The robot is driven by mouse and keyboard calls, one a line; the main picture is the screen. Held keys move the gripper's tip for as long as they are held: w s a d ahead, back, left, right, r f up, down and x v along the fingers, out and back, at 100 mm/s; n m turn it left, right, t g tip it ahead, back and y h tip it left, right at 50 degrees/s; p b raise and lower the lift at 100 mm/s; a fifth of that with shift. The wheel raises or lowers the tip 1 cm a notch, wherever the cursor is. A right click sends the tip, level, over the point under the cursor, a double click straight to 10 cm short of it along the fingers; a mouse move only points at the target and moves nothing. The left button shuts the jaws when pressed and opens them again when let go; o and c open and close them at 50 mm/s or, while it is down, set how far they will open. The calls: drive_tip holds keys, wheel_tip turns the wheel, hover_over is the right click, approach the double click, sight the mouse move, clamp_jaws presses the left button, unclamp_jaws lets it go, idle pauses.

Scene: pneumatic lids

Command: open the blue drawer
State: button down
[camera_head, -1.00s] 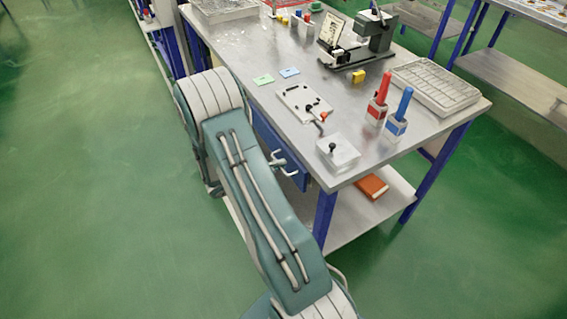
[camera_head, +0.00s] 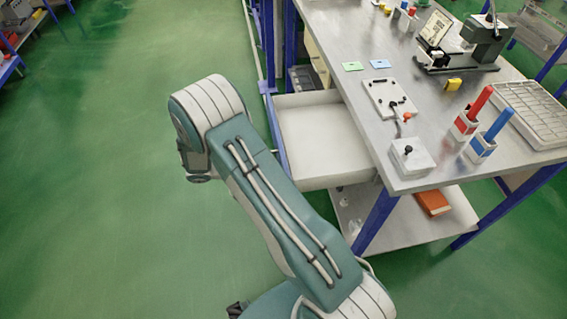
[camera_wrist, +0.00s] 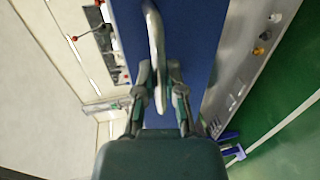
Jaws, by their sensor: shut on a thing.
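The blue drawer stands well out from under the metal table in the head view. Its pale empty inside (camera_head: 322,140) shows, and its blue front (camera_head: 276,140) is seen edge-on beside my arm. In the wrist view the blue front (camera_wrist: 195,35) fills the middle. Its grey curved handle (camera_wrist: 154,35) runs down between my two fingers. My gripper (camera_wrist: 160,92) is shut on this handle. In the head view my arm hides the gripper and the handle.
The metal table (camera_head: 440,165) stands right of the drawer, carrying a red holder (camera_head: 466,124), a blue holder (camera_head: 482,149) and a white block with a black knob (camera_head: 412,158). An orange book (camera_head: 432,203) lies on the lower shelf.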

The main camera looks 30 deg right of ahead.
drive_tip(key=shift+a+f, duration=0.25)
drive_tip(key=c, duration=0.7)
unclamp_jaws()
drive_tip(key=shift+r, duration=0.1)
drive_tip(key=shift+w+a, duration=0.1)
drive_tip(key=v, duration=1.2)
